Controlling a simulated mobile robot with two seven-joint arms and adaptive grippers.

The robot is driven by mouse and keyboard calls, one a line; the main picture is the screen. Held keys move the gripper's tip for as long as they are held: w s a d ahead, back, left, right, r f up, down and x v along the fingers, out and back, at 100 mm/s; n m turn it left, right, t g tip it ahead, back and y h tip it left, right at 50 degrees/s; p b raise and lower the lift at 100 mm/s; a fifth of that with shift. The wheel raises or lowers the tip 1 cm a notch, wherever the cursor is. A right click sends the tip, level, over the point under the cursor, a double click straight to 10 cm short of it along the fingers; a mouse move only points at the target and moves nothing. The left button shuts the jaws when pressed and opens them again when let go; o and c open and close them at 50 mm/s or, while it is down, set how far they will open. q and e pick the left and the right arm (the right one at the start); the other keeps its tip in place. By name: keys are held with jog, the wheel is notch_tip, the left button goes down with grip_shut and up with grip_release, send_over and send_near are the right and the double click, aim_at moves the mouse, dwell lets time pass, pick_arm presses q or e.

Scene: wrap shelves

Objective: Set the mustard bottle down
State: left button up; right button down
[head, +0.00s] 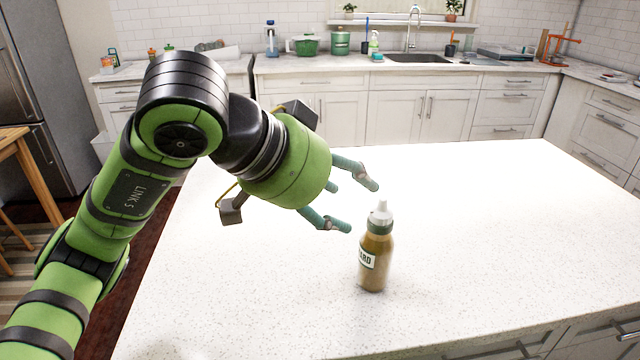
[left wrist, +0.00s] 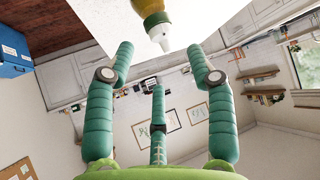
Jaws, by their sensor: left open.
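The mustard bottle (head: 375,250) stands upright on the white speckled island counter (head: 480,220), near its front middle. It has a brown body, a green band, a white label and a white nozzle. My left gripper (head: 362,205) is open and empty. Its fingertips are beside the bottle's upper part, to its left and a little apart from it. In the left wrist view, the bottle (left wrist: 155,22) shows its nozzle and upper part beyond the open fingers (left wrist: 160,65), with its lower part cut off by the frame. My right gripper is not in view.
The counter around the bottle is clear, with wide free room to the right and behind. The back counter holds a sink (head: 418,58), a green pot (head: 306,45) and a blue-capped bottle (head: 271,40). A fridge (head: 30,100) stands at the far left.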

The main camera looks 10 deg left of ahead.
pick_arm(q)
jog(key=shift+v, duration=2.65)
